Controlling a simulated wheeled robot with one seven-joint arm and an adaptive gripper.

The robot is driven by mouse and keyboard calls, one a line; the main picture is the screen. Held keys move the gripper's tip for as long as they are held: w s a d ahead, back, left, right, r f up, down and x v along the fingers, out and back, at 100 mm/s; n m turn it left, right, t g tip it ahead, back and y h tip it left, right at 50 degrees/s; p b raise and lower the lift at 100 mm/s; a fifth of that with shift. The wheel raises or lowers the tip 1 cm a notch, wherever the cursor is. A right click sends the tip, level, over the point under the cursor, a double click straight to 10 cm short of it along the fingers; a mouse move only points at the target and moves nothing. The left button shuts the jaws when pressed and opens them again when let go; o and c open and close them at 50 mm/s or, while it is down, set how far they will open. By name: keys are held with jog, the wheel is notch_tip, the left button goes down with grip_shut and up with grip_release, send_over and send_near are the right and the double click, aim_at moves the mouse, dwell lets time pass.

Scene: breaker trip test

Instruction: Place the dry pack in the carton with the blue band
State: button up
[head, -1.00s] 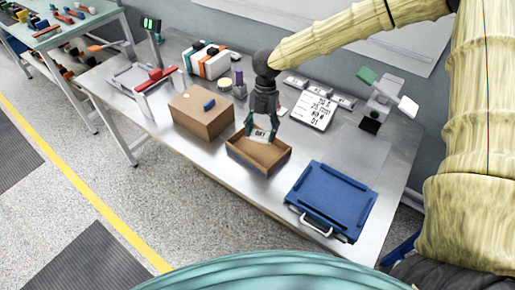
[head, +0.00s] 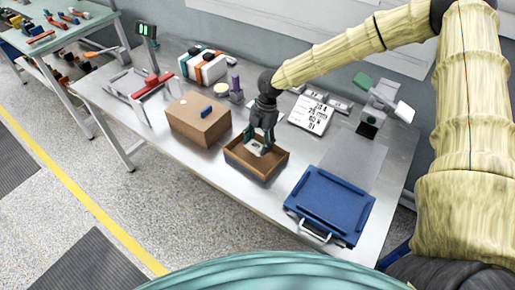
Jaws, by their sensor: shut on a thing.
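The dry pack (head: 254,147) is a small pale packet. My gripper (head: 260,144) is shut on it, pointing down, with the pack inside the outline of an open brown carton (head: 248,168). The fingers partly hide the pack, and I cannot tell whether it touches the carton floor. No blue band shows clearly on the open carton's visible walls.
A blue lidded case (head: 330,203) with a pale handle lies right of the open carton. A sign with numbers (head: 310,115) stands behind. Bare metal table (head: 215,158) shows around the cartons.

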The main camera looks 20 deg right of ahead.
aim_at(258, 149)
jog(key=shift+f+p, duration=0.55)
jog(key=shift+f, duration=1.5)
jog(key=shift+f, duration=0.1)
jog(key=o, duration=1)
jog(key=b+v, duration=0.2)
jog(key=v, duration=1)
jog(key=shift+b, duration=0.4)
jog(key=shift+a, duration=0.1)
